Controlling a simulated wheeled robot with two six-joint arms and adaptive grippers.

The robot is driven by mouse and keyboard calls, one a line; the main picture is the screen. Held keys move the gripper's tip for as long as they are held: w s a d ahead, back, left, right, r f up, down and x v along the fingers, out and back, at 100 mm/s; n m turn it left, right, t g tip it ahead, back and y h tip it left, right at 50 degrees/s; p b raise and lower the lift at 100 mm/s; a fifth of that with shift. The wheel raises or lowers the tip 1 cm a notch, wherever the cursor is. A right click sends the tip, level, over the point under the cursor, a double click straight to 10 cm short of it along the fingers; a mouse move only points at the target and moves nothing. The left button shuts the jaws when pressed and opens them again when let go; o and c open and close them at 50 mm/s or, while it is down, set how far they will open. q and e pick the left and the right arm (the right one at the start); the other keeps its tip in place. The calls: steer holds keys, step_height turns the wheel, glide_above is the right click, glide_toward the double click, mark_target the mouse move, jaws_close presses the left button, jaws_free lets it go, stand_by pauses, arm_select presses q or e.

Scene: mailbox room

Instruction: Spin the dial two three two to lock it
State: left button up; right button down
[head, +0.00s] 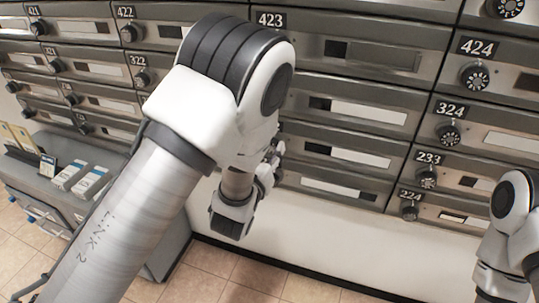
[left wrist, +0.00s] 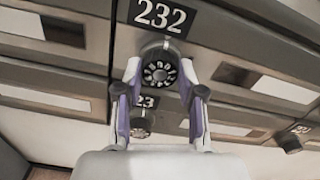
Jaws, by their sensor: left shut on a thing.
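The black numbered dial (left wrist: 159,73) of the box with the plate 232 (left wrist: 159,15) is in the middle of the left wrist view. My left gripper (left wrist: 160,68) has one finger on each side of this dial and is shut on it. In the head view the left gripper (head: 270,168) is partly hidden behind my own left arm, which also covers the dial and its plate. The door of box 232 shows to the right of the dial in the left wrist view. My right gripper is out of view; only part of that arm shows at the right edge.
Another dial (left wrist: 141,124) sits just below, its plate partly covered. Neighbouring dials of 424 (head: 474,76), 324 (head: 448,133) and 233 (head: 426,178) are to the right in the head view. A grey counter (head: 165,240) with boxes stands at the left. Tiled floor lies below.

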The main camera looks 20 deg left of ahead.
arm_select(q)
steer(key=shift+f+m+b, duration=0.1)
steer(key=shift+m+b, duration=0.3)
steer(key=shift+m, duration=0.7)
steer(key=o, duration=1.1)
steer(key=shift+o, duration=0.2)
